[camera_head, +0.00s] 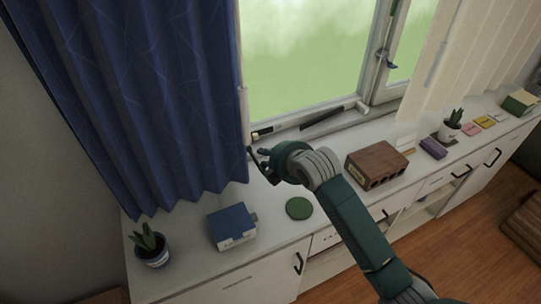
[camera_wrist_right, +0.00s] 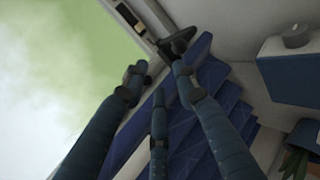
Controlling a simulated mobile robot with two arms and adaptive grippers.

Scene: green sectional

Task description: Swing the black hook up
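A black hook-like piece (camera_wrist_right: 177,42) shows at the edge of the window frame in the right wrist view. It sits just beyond my fingertips, close to one finger; I cannot tell if they touch. My right gripper (camera_wrist_right: 160,78) has its fingers spread, with nothing held between them. In the head view my right gripper (camera_head: 262,160) is at the edge of the blue curtain (camera_head: 130,90), low by the window sill. The hook cannot be made out clearly there. My left gripper is in neither view.
A dark bar with a pale end (camera_head: 322,118) lies along the sill. Below stand a blue box (camera_head: 232,225), a green disc (camera_head: 299,208), a brown perforated block (camera_head: 378,163) and a potted plant (camera_head: 152,250) on the white cabinet top (camera_head: 190,265). The curtain hangs close to my gripper.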

